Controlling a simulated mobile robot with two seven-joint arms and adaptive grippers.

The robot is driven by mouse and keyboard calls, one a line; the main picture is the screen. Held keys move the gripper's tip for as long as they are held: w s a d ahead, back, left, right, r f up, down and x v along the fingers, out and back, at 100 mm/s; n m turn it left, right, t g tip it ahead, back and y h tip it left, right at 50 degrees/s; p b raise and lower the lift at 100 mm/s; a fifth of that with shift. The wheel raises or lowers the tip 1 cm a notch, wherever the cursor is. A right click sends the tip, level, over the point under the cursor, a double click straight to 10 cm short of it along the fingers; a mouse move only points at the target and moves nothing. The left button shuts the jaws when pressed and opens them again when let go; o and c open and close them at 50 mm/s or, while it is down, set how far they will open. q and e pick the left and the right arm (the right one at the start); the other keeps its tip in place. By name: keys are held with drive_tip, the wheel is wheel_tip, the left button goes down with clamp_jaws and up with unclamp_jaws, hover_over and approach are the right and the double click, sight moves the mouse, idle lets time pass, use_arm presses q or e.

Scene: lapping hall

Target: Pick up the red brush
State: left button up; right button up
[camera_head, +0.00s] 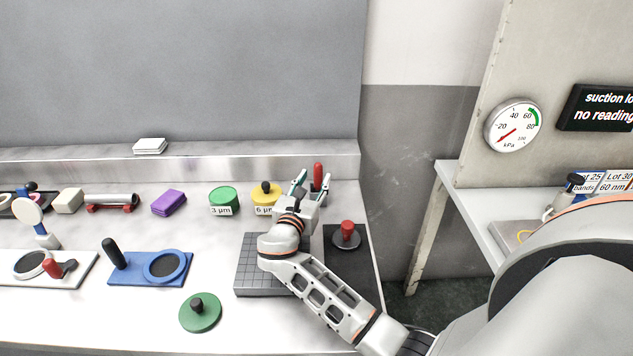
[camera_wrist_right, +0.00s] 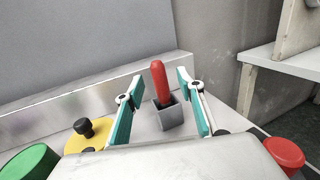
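The red brush (camera_head: 318,172) stands upright at the back right of the bench, its red handle up. In the right wrist view the red brush (camera_wrist_right: 159,82) sits in a small grey square holder (camera_wrist_right: 168,114); its lower end is hidden inside. My right gripper (camera_head: 311,184) is open, with its fingers pointing at the brush. In the wrist view the handle shows between the two teal finger pads, with a gap on both sides. I cannot tell how far the fingertips are from the handle in depth. My left gripper is not in view.
A yellow lidded pot (camera_head: 263,199) and a green pot (camera_head: 223,202) stand left of the gripper. A red-knobbed weight (camera_head: 346,238) sits on a dark mat at the right. A grooved grey plate (camera_head: 255,280) lies under my arm. The bench's back ledge (camera_head: 230,164) rises behind.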

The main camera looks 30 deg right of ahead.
sight(317, 171)
drive_tip(key=shift+r+x, duration=0.15)
drive_tip(key=shift+x, duration=1.25)
drive_tip(key=shift+r+x, duration=0.15)
drive_tip(key=shift+x, duration=1.2)
drive_tip(key=shift+w+a, duration=0.1)
clamp_jaws()
